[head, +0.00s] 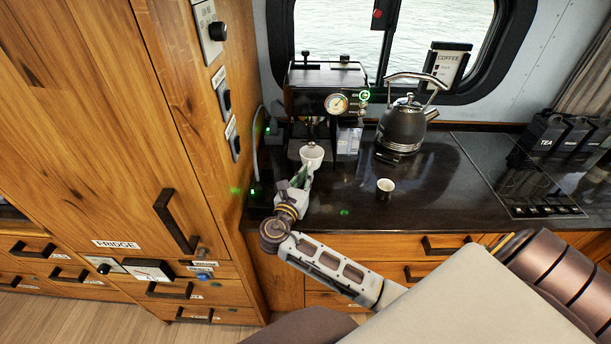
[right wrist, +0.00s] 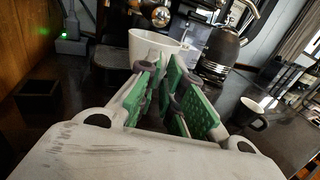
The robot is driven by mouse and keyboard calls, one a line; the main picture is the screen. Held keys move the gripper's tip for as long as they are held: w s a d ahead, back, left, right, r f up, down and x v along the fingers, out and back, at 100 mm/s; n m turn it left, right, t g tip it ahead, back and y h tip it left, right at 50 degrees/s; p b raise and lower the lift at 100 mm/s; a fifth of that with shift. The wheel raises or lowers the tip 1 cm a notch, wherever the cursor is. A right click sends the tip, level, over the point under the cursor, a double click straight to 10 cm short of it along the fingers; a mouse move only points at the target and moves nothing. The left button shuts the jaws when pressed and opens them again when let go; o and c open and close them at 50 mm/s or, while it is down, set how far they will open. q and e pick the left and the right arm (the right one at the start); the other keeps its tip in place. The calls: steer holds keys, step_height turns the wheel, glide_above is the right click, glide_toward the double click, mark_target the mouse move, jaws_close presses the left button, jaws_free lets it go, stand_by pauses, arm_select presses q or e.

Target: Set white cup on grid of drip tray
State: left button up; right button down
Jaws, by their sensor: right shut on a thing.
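The white cup (head: 312,154) is upright at the front of the coffee machine (head: 326,92), below its spout. My right gripper (head: 302,177) is shut on the cup from the front. In the right wrist view the cup (right wrist: 146,50) stands just beyond my green-padded fingers (right wrist: 164,92), which cover part of its near side. The dark drip tray (head: 294,150) lies at the machine's base, partly hidden by the cup. I cannot tell whether the cup touches its grid. My left gripper is not in view.
A small dark cup with white inside (head: 385,188) stands on the counter to the right. A dark kettle (head: 404,126) stands behind it. A hob (head: 520,178) and dark canisters (head: 545,132) are farther right. A wooden cabinet (head: 150,130) bounds the left side.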

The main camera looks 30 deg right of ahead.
mark_target(306, 163)
steer(key=shift+w+d+f+p, duration=0.15)
steer(key=shift+w+d, duration=0.5)
steer(key=shift+w, duration=0.4)
steer(key=shift+w+d+f+p, duration=0.15)
steer(key=shift+w+d, duration=0.45)
steer(key=shift+w, duration=0.4)
steer(key=shift+w+d+f, duration=0.15)
steer(key=shift+w+d, duration=0.5)
steer(key=shift+w, duration=0.4)
steer(key=shift+w+d+f+b, duration=0.1)
steer(key=shift+w+d, duration=0.6)
steer(key=shift+w, duration=0.4)
steer(key=shift+w+d+b, duration=0.1)
steer(key=shift+w+d, duration=0.55)
steer(key=shift+w, duration=0.45)
steer(key=shift+w+d+f+b, duration=0.1)
steer(key=shift+w+d, duration=0.6)
steer(key=shift+w, duration=0.4)
steer(key=shift+r+p, duration=0.1)
steer(key=shift+p, duration=0.55)
steer(key=shift+f, duration=0.4)
steer(key=c, duration=1.5)
jaws_free()
steer(key=shift+a, duration=0.2)
